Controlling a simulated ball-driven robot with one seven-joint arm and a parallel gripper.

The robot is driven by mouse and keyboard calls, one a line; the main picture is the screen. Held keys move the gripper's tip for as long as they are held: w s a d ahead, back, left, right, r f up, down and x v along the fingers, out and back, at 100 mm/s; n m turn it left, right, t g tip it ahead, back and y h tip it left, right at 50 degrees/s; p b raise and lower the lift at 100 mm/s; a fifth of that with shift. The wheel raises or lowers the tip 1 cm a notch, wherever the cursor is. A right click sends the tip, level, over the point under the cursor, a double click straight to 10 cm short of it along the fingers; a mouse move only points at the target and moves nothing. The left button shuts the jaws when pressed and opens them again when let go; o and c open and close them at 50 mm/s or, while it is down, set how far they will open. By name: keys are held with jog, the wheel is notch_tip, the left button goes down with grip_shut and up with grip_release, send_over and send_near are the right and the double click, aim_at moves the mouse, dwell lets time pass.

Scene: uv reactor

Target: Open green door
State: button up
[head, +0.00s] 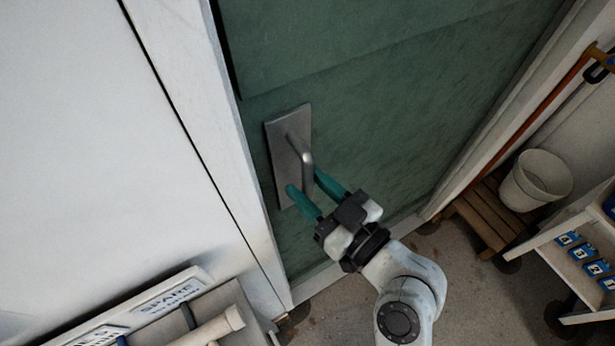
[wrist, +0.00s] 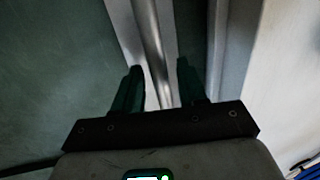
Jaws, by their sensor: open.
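The green door (head: 400,110) is shut in its white frame, as far as the head view shows. Its metal lever handle (head: 306,165) stands out from a grey backplate (head: 276,140) near the door's left edge. My gripper (head: 304,182) is open, with its teal fingers on either side of the handle's lower end. In the wrist view the handle (wrist: 149,45) runs down between the two open fingers (wrist: 160,82). I cannot tell whether either finger touches it. The door (wrist: 55,80) also fills the left of the wrist view.
A white wall (head: 90,130) is left of the door frame (head: 205,110). A sign reading SPARE (head: 165,298) and pipes are at lower left. A white bucket (head: 537,180) on a wooden pallet (head: 482,215) and a shelf (head: 570,245) stand at right. Floor shows below the door.

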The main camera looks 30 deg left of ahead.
jog(key=shift+w+a, duration=0.15)
jog(key=shift+a, duration=0.3)
grip_shut()
dwell(0.4)
